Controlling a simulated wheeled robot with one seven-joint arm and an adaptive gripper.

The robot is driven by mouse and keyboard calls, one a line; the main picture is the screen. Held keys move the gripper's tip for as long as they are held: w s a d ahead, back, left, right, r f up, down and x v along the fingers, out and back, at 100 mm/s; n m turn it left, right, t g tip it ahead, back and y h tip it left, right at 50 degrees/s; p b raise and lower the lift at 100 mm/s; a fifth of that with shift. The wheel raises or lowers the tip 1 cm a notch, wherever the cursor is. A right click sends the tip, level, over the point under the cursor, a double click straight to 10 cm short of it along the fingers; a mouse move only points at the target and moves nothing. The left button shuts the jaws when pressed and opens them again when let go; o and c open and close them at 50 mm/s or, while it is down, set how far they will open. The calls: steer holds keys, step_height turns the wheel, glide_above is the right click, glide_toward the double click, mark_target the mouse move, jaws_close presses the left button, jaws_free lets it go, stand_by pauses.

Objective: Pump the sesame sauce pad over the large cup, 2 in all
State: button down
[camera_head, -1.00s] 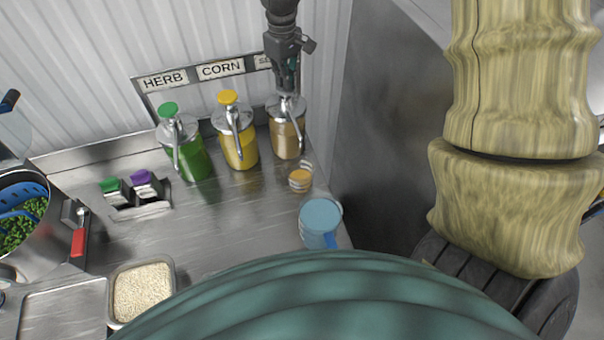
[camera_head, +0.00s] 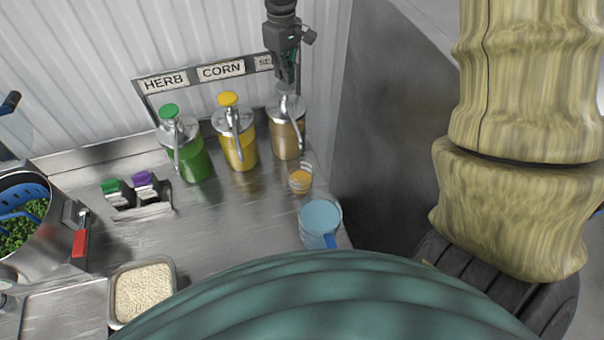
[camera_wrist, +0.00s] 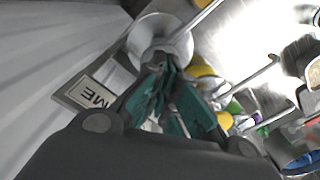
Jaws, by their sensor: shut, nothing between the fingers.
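The sesame sauce dispenser (camera_head: 288,142) is a clear jar of tan sauce with a metal pump top, the rightmost of three in the head view. My gripper (camera_head: 286,82) is shut and empty, directly above its pump top. I cannot tell whether the fingertips touch the pad. In the wrist view the teal fingers (camera_wrist: 178,105) are in front of a round metal pump top (camera_wrist: 160,32). A small clear cup (camera_head: 300,181) with orange-tan contents stands below the sesame spout. A larger blue cup (camera_head: 320,215) with a blue handle stands in front of it.
The green herb dispenser (camera_head: 193,160) and yellow corn dispenser (camera_head: 241,150) stand to the left. A label rack (camera_head: 203,78) is behind. A metal wall (camera_head: 385,120) bounds the right. A rice pan (camera_head: 142,290) is front left. The counter's middle is clear.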

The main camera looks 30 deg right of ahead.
step_height(320, 180, up, 6)
stand_by(1.0)
steer(key=shift+s+d, duration=0.1)
stand_by(0.4)
